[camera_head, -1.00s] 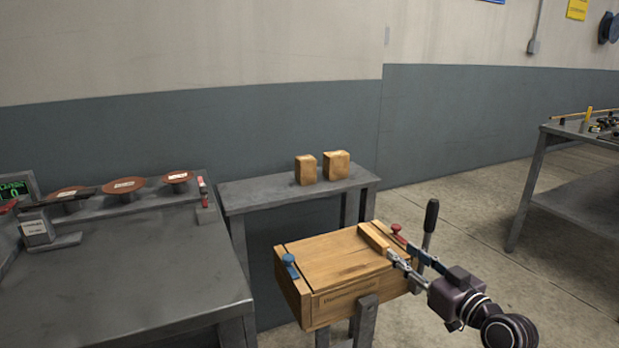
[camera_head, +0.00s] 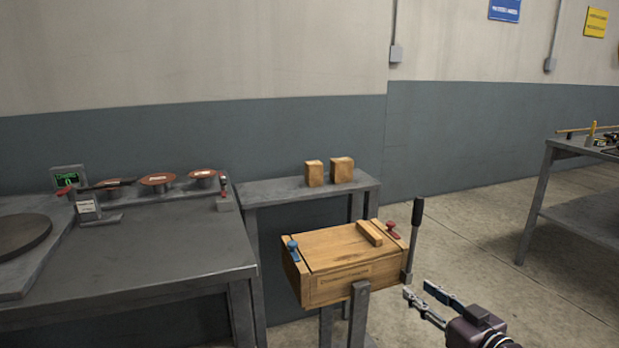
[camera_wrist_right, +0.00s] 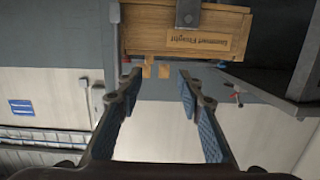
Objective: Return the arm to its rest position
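My right gripper (camera_head: 428,298) is open and empty, at the lower right in the head view. Its two fingers point up and left toward the wooden box and are apart from it. In the right wrist view the open fingers (camera_wrist_right: 158,80) show with nothing between them. The wooden box (camera_head: 335,267) stands on a grey metal stand, with a small wooden block (camera_head: 370,232) on its lid. A blue knob (camera_head: 292,246) and a red clamp (camera_head: 391,229) sit at its sides. The box also shows in the wrist view (camera_wrist_right: 150,40). My left gripper is out of view.
A dark-handled lever (camera_head: 415,225) stands upright at the box's right side. A grey workbench (camera_head: 150,255) with several red-brown discs fills the left. Two wooden blocks (camera_head: 328,172) stand on a shelf table (camera_head: 270,192) behind. Another table (camera_head: 580,215) is far right. Floor between is clear.

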